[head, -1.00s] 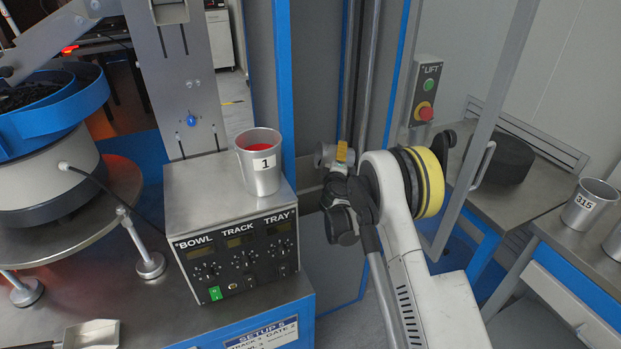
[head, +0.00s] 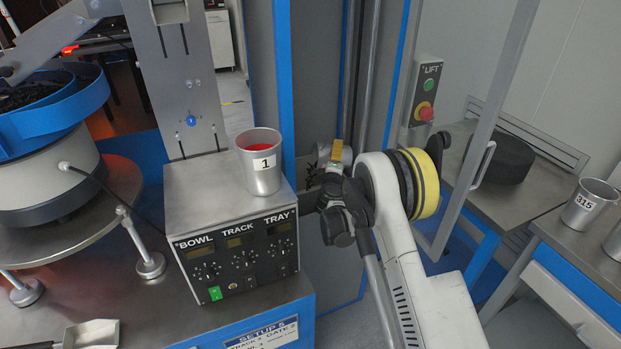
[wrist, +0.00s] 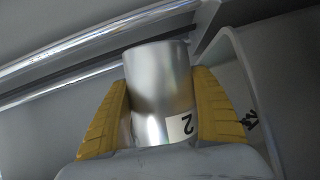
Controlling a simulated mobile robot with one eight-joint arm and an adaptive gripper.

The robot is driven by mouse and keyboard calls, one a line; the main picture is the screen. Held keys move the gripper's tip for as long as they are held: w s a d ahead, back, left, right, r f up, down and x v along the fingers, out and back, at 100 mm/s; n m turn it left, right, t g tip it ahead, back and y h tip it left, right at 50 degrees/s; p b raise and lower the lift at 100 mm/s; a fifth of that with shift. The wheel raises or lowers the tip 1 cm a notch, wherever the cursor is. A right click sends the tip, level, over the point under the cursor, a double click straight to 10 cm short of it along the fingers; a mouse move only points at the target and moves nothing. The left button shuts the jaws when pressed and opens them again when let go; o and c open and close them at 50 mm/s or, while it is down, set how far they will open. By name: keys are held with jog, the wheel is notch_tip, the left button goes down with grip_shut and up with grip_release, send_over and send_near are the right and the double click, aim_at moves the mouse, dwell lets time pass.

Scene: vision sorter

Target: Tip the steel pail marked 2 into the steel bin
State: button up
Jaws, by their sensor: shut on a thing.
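The steel pail marked 2 (wrist: 152,75) is between the two yellow fingers of my gripper (wrist: 160,92) in the wrist view, and the fingers are shut on its sides. Its label shows upside down, so the pail is tilted well over. In the head view my gripper (head: 337,152) is in front of the grey lift column, with only a little of the pail showing. Small dark bits show just left of the pail there, and a dark cluster shows beside the right finger in the wrist view. I cannot make out the steel bin for certain.
A pail marked 1 (head: 261,165) with red contents stands on the control box (head: 225,205). The blue bowl feeder (head: 50,115) is at left. A lift button box (head: 426,90) and a glazed door frame are right of my arm.

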aim_at(329, 153)
jog(key=shift+a+f+n, duration=0.15)
jog(key=shift+a+n, duration=0.1)
jog(key=shift+n, duration=0.25)
dwell(0.6)
jog(key=shift+s+a+r+n+t+h, duration=0.1)
jog(key=shift+a+r+n+t, duration=0.2)
jog(key=shift+n, duration=0.35)
jog(key=shift+w+a+r+n+t+h, duration=0.15)
jog(key=shift+a+r+n, duration=0.3)
jog(key=shift+n, duration=0.25)
jog(key=shift+s+a+r+n+t+h, duration=0.15)
jog(key=shift+a+r+n+t, duration=0.15)
jog(key=shift+n, duration=0.35)
dwell(1.4)
jog(key=d+m, duration=0.1)
jog(key=d+f+m+g, duration=0.1)
jog(key=m, duration=0.1)
jog(key=shift+f, duration=0.3)
jog(key=shift+d+f+m+g, duration=0.25)
jog(key=shift+d+m, duration=0.05)
jog(key=shift+m, duration=0.4)
jog(key=shift+a+y, duration=0.1)
jog(key=shift+y, duration=0.3)
